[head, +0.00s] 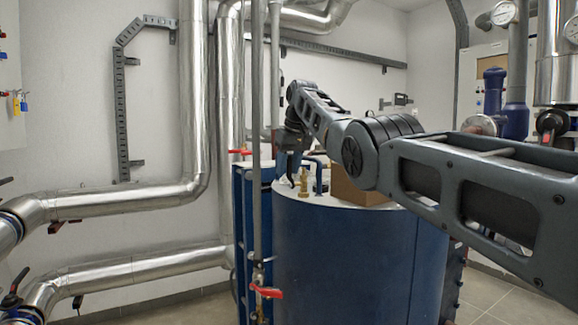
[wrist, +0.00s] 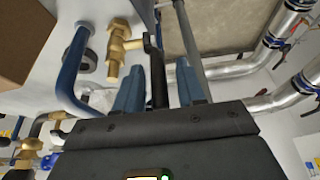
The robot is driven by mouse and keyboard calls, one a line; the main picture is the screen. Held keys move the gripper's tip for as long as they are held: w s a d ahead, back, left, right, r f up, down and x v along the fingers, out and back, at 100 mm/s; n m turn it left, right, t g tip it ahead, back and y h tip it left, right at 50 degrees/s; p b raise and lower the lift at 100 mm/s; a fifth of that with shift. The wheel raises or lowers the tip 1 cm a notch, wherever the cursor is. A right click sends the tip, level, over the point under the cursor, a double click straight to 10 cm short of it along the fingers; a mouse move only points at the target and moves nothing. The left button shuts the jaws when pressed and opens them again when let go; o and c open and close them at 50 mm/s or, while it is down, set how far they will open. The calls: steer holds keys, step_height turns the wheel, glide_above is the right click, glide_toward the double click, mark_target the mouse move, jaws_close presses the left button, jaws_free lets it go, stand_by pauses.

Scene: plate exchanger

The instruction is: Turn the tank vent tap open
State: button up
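The tank vent tap is a brass valve body (wrist: 116,48) at the upper left of the wrist view, with a dark lever (wrist: 158,82) beside it. In the head view the brass fitting (head: 305,186) stands upright on top of the blue tank (head: 345,265). My gripper (wrist: 159,66) has its two blue fingers apart, one on each side of the lever. Gaps show between the lever and the fingers, so it does not look clamped.
A blue bent pipe (wrist: 72,75) rises close to the tap. A cardboard box (head: 358,190) sits on the tank top. A vertical grey pipe (head: 257,130) with a red-handled valve (head: 266,291) stands left of the tank. Large silver pipes (head: 195,100) line the wall.

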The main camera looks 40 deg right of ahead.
steer(key=shift+r, duration=0.1)
steer(key=b+v, duration=0.1)
steer(key=v, duration=0.6)
steer(key=shift+s+r, duration=0.15)
steer(key=shift+r, duration=0.2)
stand_by(0.4)
